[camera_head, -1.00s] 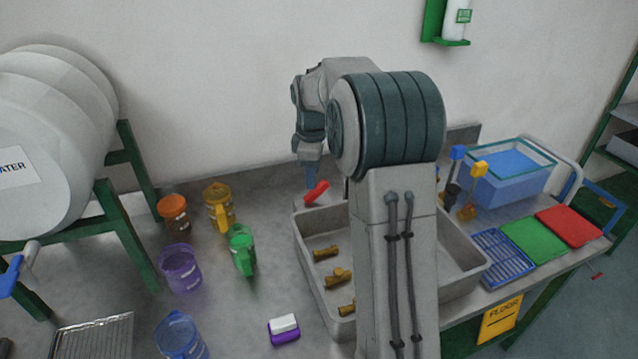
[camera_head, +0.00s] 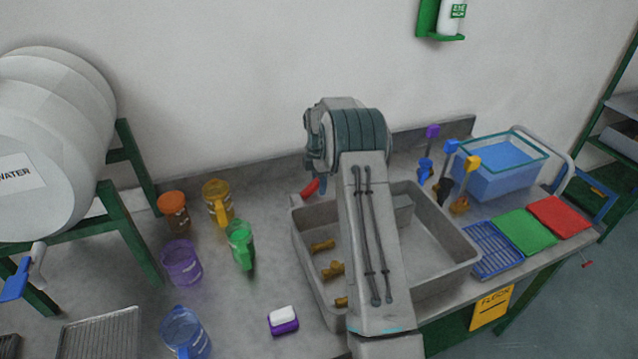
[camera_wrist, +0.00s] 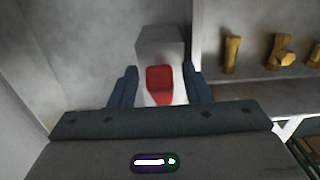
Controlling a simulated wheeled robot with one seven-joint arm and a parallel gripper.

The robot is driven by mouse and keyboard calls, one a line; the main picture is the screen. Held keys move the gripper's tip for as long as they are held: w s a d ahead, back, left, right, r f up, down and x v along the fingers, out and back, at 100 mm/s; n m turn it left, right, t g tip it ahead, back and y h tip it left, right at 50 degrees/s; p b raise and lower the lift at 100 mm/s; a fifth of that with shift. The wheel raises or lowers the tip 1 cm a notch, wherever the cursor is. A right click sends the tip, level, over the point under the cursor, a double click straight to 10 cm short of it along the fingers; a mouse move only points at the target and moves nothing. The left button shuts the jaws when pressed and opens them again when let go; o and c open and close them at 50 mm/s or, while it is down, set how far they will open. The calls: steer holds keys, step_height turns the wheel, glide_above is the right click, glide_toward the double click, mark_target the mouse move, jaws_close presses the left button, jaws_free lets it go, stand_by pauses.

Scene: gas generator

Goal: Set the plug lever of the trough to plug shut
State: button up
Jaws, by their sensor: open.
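The red plug lever (camera_head: 310,187) is at the back left corner of the grey trough (camera_head: 462,262) in the head view, partly hidden by my arm. In the wrist view the red lever (camera_wrist: 159,82) shows against a grey block, between the two blue fingers of my gripper (camera_wrist: 160,86). The fingers are apart, one on each side of the lever, with a gap to it on both sides. Whether the fingertips are level with the lever or above it is hard to tell. In the head view my gripper is mostly hidden behind my arm. The plug itself is not visible.
Brass fittings (camera_head: 331,270) lie inside the trough on its left. Orange, yellow, green, purple and blue jugs (camera_head: 182,262) stand left of it. A blue tank (camera_head: 497,168) and coloured scoops (camera_head: 446,165) stand at the right back. The wall is close behind the lever.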

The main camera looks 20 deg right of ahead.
steer(key=shift+f, duration=0.8)
jaws_close()
